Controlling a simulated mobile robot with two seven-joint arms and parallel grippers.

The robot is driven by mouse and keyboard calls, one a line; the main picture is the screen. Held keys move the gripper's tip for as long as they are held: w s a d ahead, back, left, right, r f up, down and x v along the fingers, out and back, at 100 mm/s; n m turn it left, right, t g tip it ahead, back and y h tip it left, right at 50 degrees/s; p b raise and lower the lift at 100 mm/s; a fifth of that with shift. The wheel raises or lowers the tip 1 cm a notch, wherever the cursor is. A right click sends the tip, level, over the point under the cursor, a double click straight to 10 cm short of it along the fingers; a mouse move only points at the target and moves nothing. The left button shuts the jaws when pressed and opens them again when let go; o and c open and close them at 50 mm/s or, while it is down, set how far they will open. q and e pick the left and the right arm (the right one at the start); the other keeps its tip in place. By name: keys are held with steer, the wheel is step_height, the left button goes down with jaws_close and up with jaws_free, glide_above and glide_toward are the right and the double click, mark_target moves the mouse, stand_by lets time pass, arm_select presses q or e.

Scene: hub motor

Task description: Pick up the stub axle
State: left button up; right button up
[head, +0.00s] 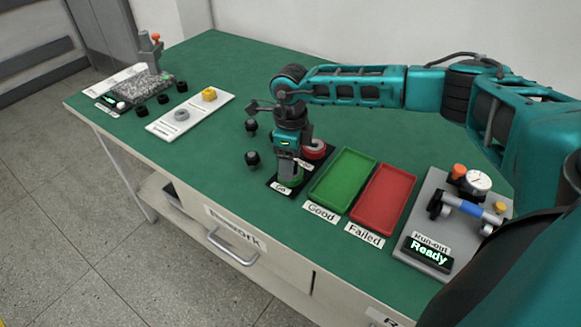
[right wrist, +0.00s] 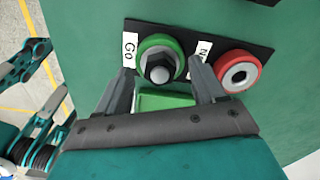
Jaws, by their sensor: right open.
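A part with a dark, hex-shaped end and a grey body, which looks like the stub axle (right wrist: 159,67), stands upright in the green Go ring (right wrist: 177,46) in the right wrist view. My right gripper (right wrist: 160,80) is open, with one finger on each side of the part. I cannot tell whether the fingers touch it. In the head view my right gripper (head: 286,164) points down over the Go ring (head: 295,182), hiding most of the part.
The red ring (right wrist: 238,71) sits beside the Go ring. A green tray (head: 343,178) and a red tray (head: 384,196) lie to the right, then the run-out station (head: 430,225) reading Ready. Two black parts (head: 251,127) (head: 252,158) stand left of the gripper.

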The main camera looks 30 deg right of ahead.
steer(key=shift+c, duration=0.5)
jaws_close()
steer(key=shift+r, duration=0.1)
step_height(320, 180, up, 20)
steer(key=shift+r+p, duration=0.25)
steer(key=shift+p, duration=0.1)
stand_by(0.4)
